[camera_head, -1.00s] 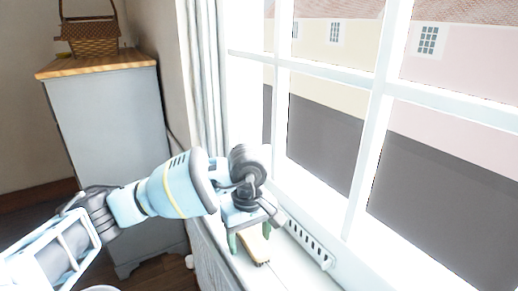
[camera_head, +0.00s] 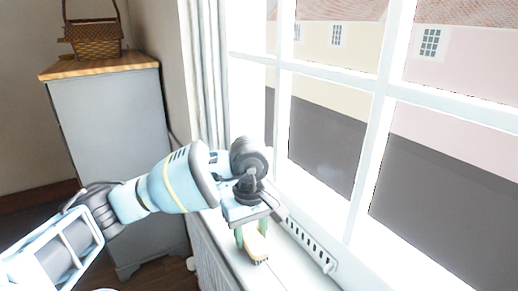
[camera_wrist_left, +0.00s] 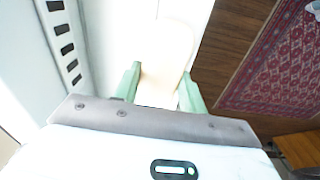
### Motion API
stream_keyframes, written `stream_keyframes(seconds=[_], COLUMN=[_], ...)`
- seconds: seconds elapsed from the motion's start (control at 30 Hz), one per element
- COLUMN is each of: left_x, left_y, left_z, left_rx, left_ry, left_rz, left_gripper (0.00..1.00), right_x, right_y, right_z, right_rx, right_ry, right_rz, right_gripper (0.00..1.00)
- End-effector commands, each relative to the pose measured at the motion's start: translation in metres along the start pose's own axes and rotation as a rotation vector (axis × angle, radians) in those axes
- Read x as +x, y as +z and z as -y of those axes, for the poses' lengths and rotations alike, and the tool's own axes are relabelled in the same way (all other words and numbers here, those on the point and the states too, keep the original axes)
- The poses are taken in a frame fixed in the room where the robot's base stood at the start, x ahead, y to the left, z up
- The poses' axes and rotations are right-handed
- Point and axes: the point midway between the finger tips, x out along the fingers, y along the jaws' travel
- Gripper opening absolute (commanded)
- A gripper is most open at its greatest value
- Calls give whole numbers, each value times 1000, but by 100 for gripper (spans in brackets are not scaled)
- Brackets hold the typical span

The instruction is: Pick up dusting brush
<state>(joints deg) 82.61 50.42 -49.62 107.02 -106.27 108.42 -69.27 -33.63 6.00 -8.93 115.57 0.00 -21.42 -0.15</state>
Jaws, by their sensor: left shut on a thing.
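The dusting brush (camera_head: 256,249) is a pale wooden brush with dark bristles underneath, on or just above the white window sill (camera_head: 279,267). My left gripper (camera_head: 253,236) reaches down over it with green fingers on either side. In the left wrist view the brush's pale body (camera_wrist_left: 165,62) lies between the green fingertips (camera_wrist_left: 160,82), and the gripper is shut on it. I cannot tell whether the brush still touches the sill. My right gripper is not in view.
A slotted vent strip (camera_head: 308,245) runs along the sill beside the window frame. A grey cabinet (camera_head: 108,140) with a wooden top bears a wicker basket (camera_head: 92,38). A red patterned rug (camera_wrist_left: 275,70) lies on the wooden floor.

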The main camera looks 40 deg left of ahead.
Motion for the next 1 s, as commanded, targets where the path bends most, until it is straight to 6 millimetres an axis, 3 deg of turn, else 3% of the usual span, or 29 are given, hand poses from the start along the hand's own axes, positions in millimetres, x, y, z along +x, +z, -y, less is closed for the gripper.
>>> stream_keyframes(seconds=[0.1, 0.7, 1.0], left_x=[-16, -24, -28], left_y=[3, 100, 134], left_z=[0, 45, 60], left_rx=[3, 6, 3], left_ry=[2, 1, 1], left_rz=[0, 0, 0], left_gripper=[17, 17, 17], right_x=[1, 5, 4], right_y=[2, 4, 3], right_z=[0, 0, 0], right_rx=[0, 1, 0], right_ry=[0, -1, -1], right_rz=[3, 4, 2], right_gripper=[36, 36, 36])
